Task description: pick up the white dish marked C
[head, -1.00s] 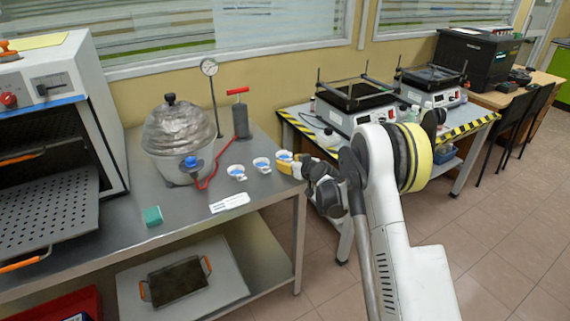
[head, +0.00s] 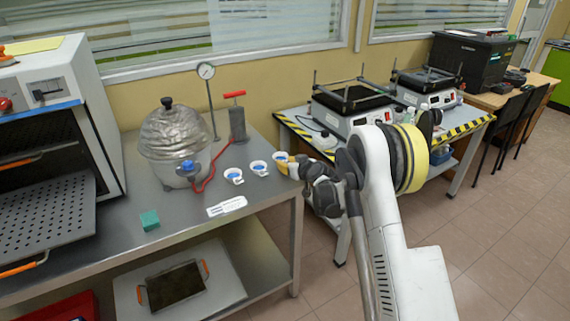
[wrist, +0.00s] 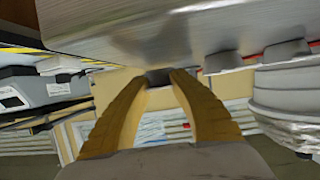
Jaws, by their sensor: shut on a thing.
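Three small white dishes with blue inside stand in a row by the right end of the steel bench. My gripper (head: 289,165) is at the right-hand dish (head: 281,156), at the bench's right side. Its yellow fingers (wrist: 158,80) are shut on this dish, whose small grey side (wrist: 158,76) shows between the fingertips in the wrist view. The middle dish (head: 259,168) and the left dish (head: 234,176) stand apart from my gripper. I cannot read any letter on the dishes, nor tell whether the held dish is clear of the bench.
The steel bench (head: 180,222) also holds a glass vessel with a foil-like dome (head: 175,135), a pump with a red handle (head: 237,122), a gauge on a stand (head: 207,72), a white label (head: 227,206) and a green block (head: 150,220). A striped-edge table (head: 460,131) with instruments stands to the right.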

